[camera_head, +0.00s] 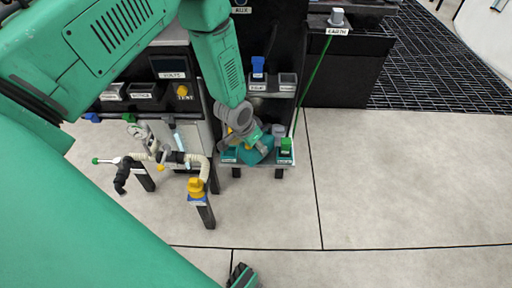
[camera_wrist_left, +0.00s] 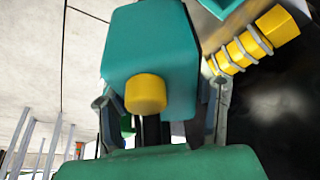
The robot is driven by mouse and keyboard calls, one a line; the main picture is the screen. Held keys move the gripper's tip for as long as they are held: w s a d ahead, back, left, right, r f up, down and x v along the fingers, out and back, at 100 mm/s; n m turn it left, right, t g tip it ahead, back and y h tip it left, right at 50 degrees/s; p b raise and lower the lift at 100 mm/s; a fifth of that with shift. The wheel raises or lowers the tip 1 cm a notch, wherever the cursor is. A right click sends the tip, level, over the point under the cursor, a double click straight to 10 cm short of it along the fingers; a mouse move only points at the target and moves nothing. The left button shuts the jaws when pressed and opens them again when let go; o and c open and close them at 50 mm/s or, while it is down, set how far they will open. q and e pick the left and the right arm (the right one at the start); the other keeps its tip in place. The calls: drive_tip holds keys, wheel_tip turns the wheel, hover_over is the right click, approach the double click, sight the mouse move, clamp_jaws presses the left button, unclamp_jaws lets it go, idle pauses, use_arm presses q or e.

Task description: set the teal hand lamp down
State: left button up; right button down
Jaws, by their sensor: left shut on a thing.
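The teal hand lamp (camera_head: 259,155) is at the front of the dark stand, over a low shelf with labels. My left gripper (camera_head: 246,136) comes down from above and is shut on it. In the left wrist view the lamp (camera_wrist_left: 150,55) is a teal block with a yellow knob, and the fingers of my left gripper (camera_wrist_left: 165,110) are on either side of it. The gripper hides part of the lamp in the head view. I cannot tell whether the lamp touches the shelf.
A green block (camera_head: 286,146) stands close to the right of the lamp. A blue block (camera_head: 258,66) is on the shelf above. Left of it are a hose fixture (camera_head: 185,158) and a yellow knob (camera_head: 196,187) on a post. The floor (camera_head: 400,180) to the right is clear.

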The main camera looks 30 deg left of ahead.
use_arm(q)
drive_tip(key=shift+r, duration=0.15)
drive_tip(key=shift+f, duration=0.3)
drive_tip(key=o, duration=1.6)
drive_tip(key=p+v, duration=0.4)
drive_tip(key=v, duration=0.8)
drive_tip(key=shift+r, duration=0.3)
drive_tip(key=s+d+f+g, duration=0.1)
drive_tip(key=s+f, duration=0.1)
drive_tip(key=s, duration=0.7)
drive_tip(key=s+d+f+n+g, duration=0.1)
drive_tip(key=s+d+f, duration=0.1)
drive_tip(key=s, duration=0.6)
drive_tip(key=s+d+f+n+g+y, duration=0.1)
drive_tip(key=s+f, duration=0.1)
drive_tip(key=s, duration=0.7)
drive_tip(key=shift+s+d+f, duration=0.15)
drive_tip(key=shift+s, duration=0.15)
